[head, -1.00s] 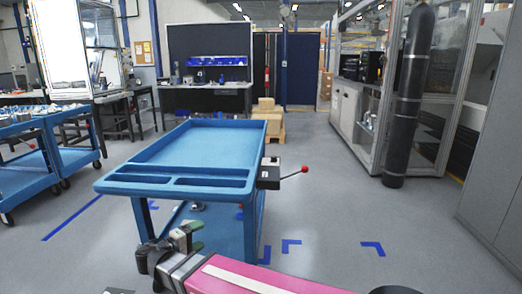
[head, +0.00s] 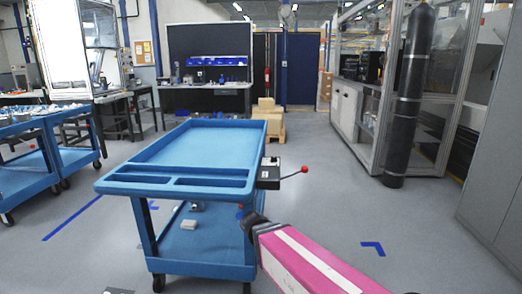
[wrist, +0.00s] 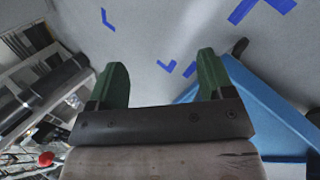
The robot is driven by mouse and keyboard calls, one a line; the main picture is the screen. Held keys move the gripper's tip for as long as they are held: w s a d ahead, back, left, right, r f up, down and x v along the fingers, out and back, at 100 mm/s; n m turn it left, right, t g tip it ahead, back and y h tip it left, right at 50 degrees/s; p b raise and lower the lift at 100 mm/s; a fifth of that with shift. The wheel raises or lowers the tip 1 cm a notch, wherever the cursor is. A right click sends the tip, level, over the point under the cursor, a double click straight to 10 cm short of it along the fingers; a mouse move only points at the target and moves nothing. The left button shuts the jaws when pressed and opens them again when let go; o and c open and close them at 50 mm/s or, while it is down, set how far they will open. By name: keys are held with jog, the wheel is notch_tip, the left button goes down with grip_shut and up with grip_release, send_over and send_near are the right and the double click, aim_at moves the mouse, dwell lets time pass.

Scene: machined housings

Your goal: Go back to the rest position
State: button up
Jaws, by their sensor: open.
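My gripper (wrist: 163,80) shows in the wrist view with its two green fingers spread apart and nothing between them. Grey floor with blue tape marks lies beyond the fingers. In the head view my pink arm reaches in from the lower right, its dark end beside the right side of the blue cart (head: 190,187); the fingers cannot be made out there. The cart's edge also shows at the right of the wrist view (wrist: 262,112).
A black box with a red-knobbed lever (head: 270,174) sticks out from the cart's right side, near my arm. Small parts (head: 189,224) lie on the cart's lower shelf. A black cylinder (head: 408,95) stands at the right. Floor between cart and cabinets is clear.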

jog(key=d+f+m+g+y, duration=0.1)
jog(key=d+f+m+y, duration=0.2)
jog(key=d, duration=1)
jog(key=shift+s+d+f+m+g+y, duration=0.2)
jog(key=shift+s+m+g+y, duration=0.15)
jog(key=shift+m+y, duration=1)
jog(key=shift+n+y, duration=0.35)
